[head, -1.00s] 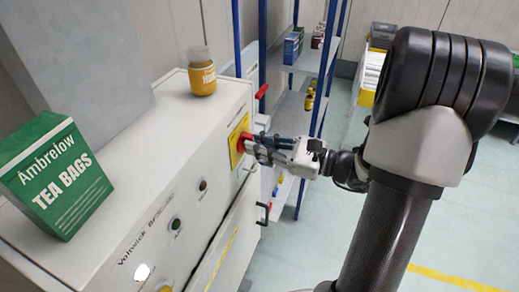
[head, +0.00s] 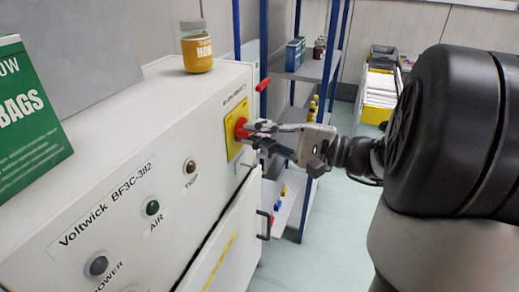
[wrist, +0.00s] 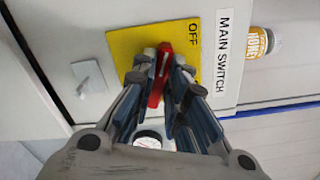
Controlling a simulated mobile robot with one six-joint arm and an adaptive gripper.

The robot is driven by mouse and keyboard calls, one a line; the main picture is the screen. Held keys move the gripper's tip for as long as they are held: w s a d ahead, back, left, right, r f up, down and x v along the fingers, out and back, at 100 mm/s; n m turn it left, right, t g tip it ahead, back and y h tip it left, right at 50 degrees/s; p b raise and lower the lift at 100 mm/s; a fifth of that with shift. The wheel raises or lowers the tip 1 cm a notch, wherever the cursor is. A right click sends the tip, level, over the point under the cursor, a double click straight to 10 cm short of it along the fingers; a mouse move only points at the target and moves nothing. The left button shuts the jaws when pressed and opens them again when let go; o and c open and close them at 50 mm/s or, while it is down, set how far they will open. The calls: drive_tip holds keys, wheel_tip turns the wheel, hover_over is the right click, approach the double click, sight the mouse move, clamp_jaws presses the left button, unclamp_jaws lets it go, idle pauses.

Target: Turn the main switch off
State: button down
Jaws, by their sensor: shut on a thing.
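The main switch is a red handle (head: 240,128) on a yellow plate (head: 233,118), on the front of the grey-white Voltwick cabinet (head: 150,170). In the wrist view the red handle (wrist: 160,72) runs nearly up and down the picture, tilted slightly right at its top. The word OFF shows on the yellow plate (wrist: 125,47), beside a white MAIN SWITCH label (wrist: 227,60). My gripper (head: 250,134) is shut on the handle, with fingers on both sides of it (wrist: 159,76). The fingers hide part of the plate. The POWER lamp (head: 98,265) looks grey and unlit.
A dark door handle (head: 265,225) sticks out below the switch. A blue-framed shelf (head: 325,75) stands behind. The floor at right is open.

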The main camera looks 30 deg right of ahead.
drive_tip(key=shift+f+n+b, duration=0.15)
drive_tip(key=shift+n+b, duration=0.95)
drive_tip(key=shift+b, duration=0.35)
drive_tip(key=shift+f+n+b, duration=0.1)
drive_tip(key=shift+n+b, duration=1)
drive_tip(key=shift+b, duration=0.3)
drive_tip(key=shift+r, duration=0.1)
drive_tip(key=c, duration=1.6)
unclamp_jaws()
drive_tip(key=shift+s, duration=0.1)
drive_tip(key=v, duration=1.2)
